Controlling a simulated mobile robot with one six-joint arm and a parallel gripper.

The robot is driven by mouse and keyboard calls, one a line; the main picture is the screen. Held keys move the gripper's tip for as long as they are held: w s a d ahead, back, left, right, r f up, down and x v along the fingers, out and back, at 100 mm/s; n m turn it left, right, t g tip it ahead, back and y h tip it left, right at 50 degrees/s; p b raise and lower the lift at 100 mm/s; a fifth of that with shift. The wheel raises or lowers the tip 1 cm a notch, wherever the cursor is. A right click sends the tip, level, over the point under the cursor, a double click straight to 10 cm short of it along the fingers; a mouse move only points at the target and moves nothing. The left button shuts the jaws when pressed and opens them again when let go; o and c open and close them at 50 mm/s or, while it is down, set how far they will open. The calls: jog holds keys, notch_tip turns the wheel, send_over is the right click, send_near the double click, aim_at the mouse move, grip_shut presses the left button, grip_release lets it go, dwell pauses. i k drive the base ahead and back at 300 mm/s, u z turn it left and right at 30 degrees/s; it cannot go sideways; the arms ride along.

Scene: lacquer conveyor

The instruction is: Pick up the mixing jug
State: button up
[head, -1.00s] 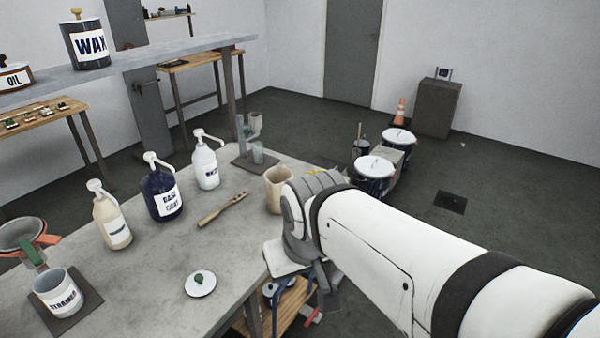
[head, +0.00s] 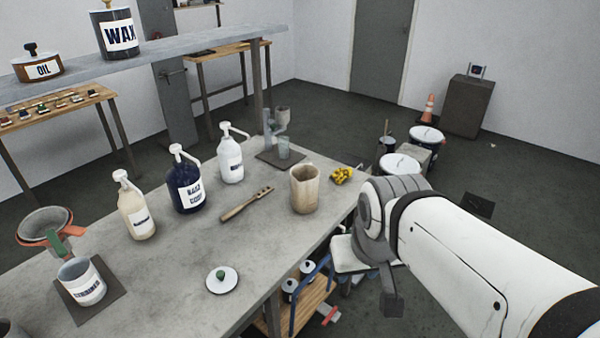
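The mixing jug (head: 304,192) is a stained beige jug standing upright near the right edge of the grey workbench (head: 190,268). It is in full view, with nothing in front of it. My gripper (head: 391,303) is to the right of the jug and lower in the picture, beyond the bench edge and apart from the jug.
A notched wooden stick (head: 246,204) lies left of the jug, and a crumpled yellow thing (head: 342,175) lies behind it. Pump bottles, including a navy one (head: 186,182), line the bench. A white lid (head: 222,280) lies in front. Bare bench surrounds the jug's front.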

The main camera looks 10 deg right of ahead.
aim_at(305, 178)
jog(key=u, duration=2.8)
jog(key=k, duration=1.6)
jog(key=z, duration=1.9)
jog(key=i, duration=0.95)
jog(key=u, duration=0.05)
